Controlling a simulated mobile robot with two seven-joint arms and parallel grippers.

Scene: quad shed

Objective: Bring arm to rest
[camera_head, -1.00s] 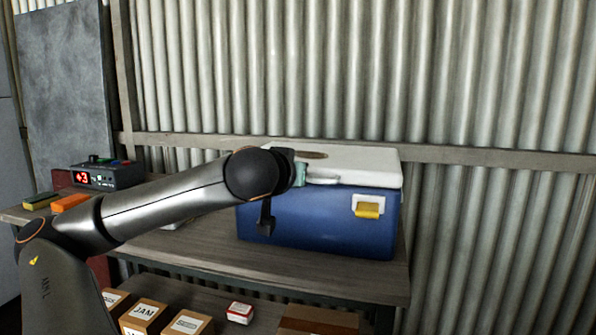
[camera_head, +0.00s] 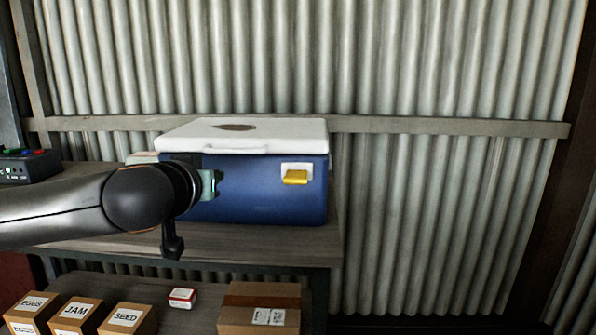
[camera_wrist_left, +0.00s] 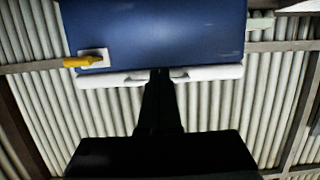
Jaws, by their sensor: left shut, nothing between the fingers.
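A blue cooler (camera_head: 262,190) with a white lid (camera_head: 270,137) stands on the upper wooden shelf; the lid looks closed. A yellow latch (camera_head: 295,177) is on its front, at the right. My left arm comes in from the left. My left gripper (camera_head: 214,184) is shut and empty, in front of the left part of the cooler. In the left wrist view the cooler (camera_wrist_left: 160,35) appears upside down, with the dark gripper (camera_wrist_left: 160,80) pointing towards its lid edge. I cannot tell whether the fingers touch it. My right gripper is not in view.
The shelf (camera_head: 285,240) has little free room around the cooler. Below are labelled cardboard boxes (camera_head: 125,318), a small red and white box (camera_head: 182,298) and a larger carton (camera_head: 260,310). A dark device (camera_head: 28,165) sits at the far left. A corrugated wall (camera_head: 430,70) stands behind.

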